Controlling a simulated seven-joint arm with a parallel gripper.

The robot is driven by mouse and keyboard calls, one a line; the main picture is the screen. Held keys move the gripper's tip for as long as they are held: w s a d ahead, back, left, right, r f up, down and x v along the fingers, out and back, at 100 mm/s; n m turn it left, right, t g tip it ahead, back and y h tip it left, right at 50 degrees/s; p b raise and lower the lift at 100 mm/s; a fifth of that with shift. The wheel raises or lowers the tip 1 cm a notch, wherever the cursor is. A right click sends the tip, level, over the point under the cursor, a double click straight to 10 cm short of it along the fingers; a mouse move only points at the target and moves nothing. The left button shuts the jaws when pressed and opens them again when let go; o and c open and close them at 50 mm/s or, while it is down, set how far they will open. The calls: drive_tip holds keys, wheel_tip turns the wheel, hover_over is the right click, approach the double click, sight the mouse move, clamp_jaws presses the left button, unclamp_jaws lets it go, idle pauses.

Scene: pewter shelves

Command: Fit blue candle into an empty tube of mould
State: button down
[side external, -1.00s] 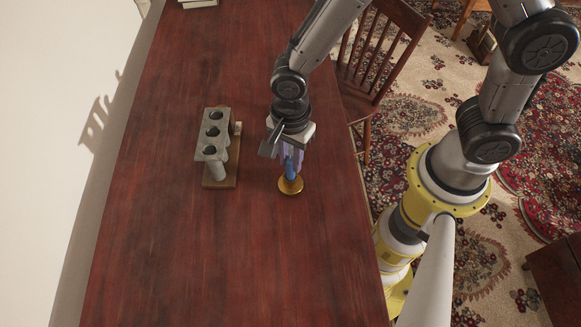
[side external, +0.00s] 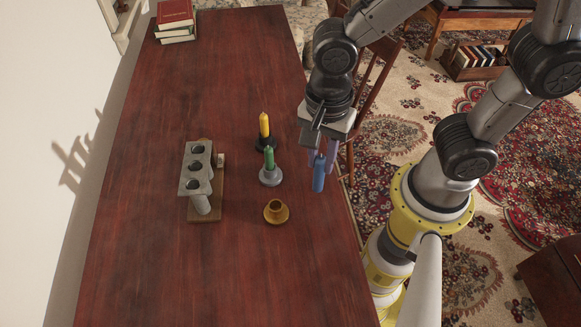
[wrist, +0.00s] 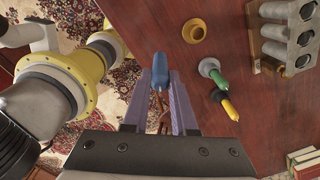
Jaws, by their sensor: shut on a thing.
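The blue candle (side external: 318,178) is in the jaws of my gripper (side external: 318,158), which is shut on it. It hangs upright above the table's right edge, clear of any holder. In the wrist view the blue candle (wrist: 160,72) shows between the purple fingers of my gripper (wrist: 161,88). The grey mould (side external: 197,168) stands on a wooden base left of the gripper. Its several tube mouths look dark and open in the side view. The mould (wrist: 290,32) is also at the upper right of the wrist view.
An empty brass holder (side external: 276,211) stands right of the mould. A green candle (side external: 269,160) and a yellow candle (side external: 264,128) stand in holders between mould and gripper. Books (side external: 175,22) lie at the far left. The front of the table is clear.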

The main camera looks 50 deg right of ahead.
drive_tip(key=s+d, duration=0.1)
drive_tip(key=s+d+r, duration=0.1)
drive_tip(key=s, duration=0.1)
drive_tip(key=s+d+r, duration=0.1)
drive_tip(key=shift+s+r, duration=0.2)
drive_tip(key=shift+s, duration=0.1)
drive_tip(key=w+a+r, duration=0.5)
drive_tip(key=w+r, duration=0.1)
drive_tip(key=w, duration=0.2)
drive_tip(key=m, duration=0.1)
hover_over(202, 174)
drive_tip(key=s+a, duration=0.2)
drive_tip(key=a, duration=0.1)
drive_tip(key=f, duration=0.2)
drive_tip(key=shift+w+a+f, duration=0.1)
drive_tip(key=shift+w+f, duration=0.1)
drive_tip(key=shift+f, duration=3.05)
drive_tip(key=shift+w+a+f, duration=0.1)
drive_tip(key=shift+w+f, duration=0.05)
drive_tip(key=shift+f, duration=3.1)
drive_tip(key=shift+f, duration=0.1)
